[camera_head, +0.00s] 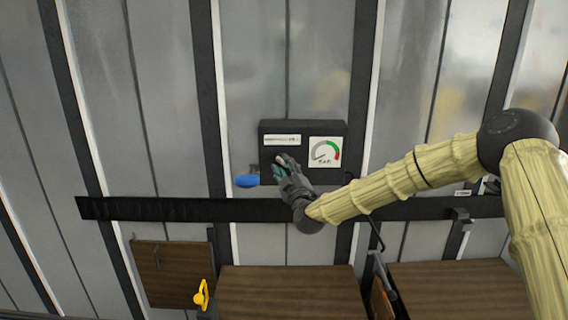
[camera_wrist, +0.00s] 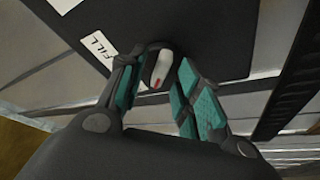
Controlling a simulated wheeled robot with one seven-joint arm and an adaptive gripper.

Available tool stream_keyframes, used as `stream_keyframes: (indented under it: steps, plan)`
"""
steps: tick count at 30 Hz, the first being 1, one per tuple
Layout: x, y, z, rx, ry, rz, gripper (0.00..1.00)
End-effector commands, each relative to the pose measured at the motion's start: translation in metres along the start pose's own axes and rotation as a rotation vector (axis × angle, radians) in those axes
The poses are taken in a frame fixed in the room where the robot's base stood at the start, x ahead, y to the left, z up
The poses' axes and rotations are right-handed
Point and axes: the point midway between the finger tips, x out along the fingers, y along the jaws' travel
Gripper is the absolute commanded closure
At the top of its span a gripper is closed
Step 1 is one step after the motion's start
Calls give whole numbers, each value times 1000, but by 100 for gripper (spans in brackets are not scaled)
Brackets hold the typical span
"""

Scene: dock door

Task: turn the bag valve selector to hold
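The bag valve's black panel (camera_head: 268,152) is fixed to the ribbed wall and carries a white label and a round gauge (camera_head: 326,151). In the wrist view the selector knob (camera_wrist: 160,68) is pale, with a red mark at its near end. A white FILL label (camera_wrist: 98,47) is to its left on the panel (camera_wrist: 190,25). My gripper (camera_head: 281,164) is at the panel's lower left and hides the knob's surroundings in the head view. In the wrist view its teal-padded fingers (camera_wrist: 158,72) are parted on either side of the knob, with narrow gaps visible. No hold label is readable.
A blue handle-like piece (camera_head: 247,180) sticks out at the panel's lower left. A dark horizontal rail (camera_head: 150,209) runs below the panel. Brown boards or boxes (camera_head: 290,291) and a yellow fitting (camera_head: 201,294) are lower down. The wall above the panel is clear.

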Motion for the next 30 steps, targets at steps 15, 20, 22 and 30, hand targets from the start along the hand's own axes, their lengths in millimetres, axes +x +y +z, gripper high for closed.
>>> stream_keyframes:
  steps: [15,20,22,30]
  plan:
    - [5,0,0,0,0,-1,88]
    - [5,0,0,0,0,0,100]
    - [5,0,0,1,0,0,100]
    - [5,-2,1,16,1,8,100]
